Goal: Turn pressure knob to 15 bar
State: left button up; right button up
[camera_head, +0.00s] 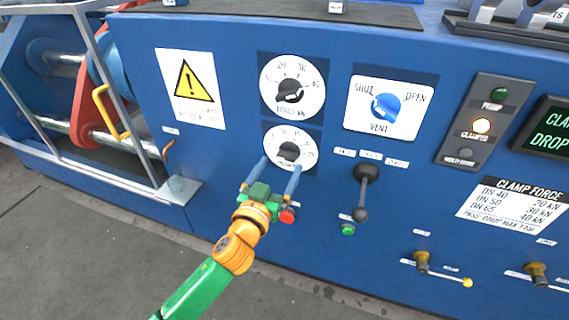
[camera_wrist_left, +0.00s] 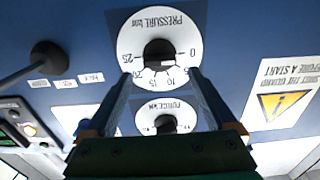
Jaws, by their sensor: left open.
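The pressure knob (camera_head: 288,151) is a dark knob on a round white dial (camera_head: 304,139) in the middle of the blue panel. In the left wrist view the knob (camera_wrist_left: 159,52) and its pressure dial (camera_wrist_left: 130,38) appear upside down, numbered 0 to 25. A small pale mark shows on the knob's lower edge, toward the numbers; the exact reading is unclear. My left gripper (camera_head: 279,164) is open, its two blue fingers pointing at the dial's lower part. In the wrist view the fingertips (camera_wrist_left: 161,73) lie either side of the knob, with nothing between them. Contact cannot be told.
The force dial (camera_head: 304,68) sits just above the pressure dial. The vent knob (camera_head: 386,106) and a black lever (camera_head: 361,192) stand to the right. A red button (camera_head: 287,216) is close beside my gripper. A metal guard frame (camera_head: 110,110) is at left.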

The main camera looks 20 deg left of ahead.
aim_at(287, 160)
pick_arm(q)
jog(key=w, duration=0.4)
jog(key=shift+w+d, duration=0.1)
jog(key=shift+w, duration=0.15)
jog(key=c, duration=1.4)
jog(key=m+p, duration=0.1)
jog(key=m, duration=0.4)
jog(key=shift+d, duration=0.1)
jog(key=m+p, duration=0.1)
jog(key=m, duration=0.4)
jog(key=shift+f, duration=0.15)
jog(key=m+p, duration=0.1)
jog(key=m, duration=0.5)
jog(key=shift+d+f, duration=0.1)
jog(key=m+p, duration=0.1)
jog(key=m, duration=0.4)
jog(key=shift+f, duration=0.15)
jog(key=shift+m, duration=0.3)
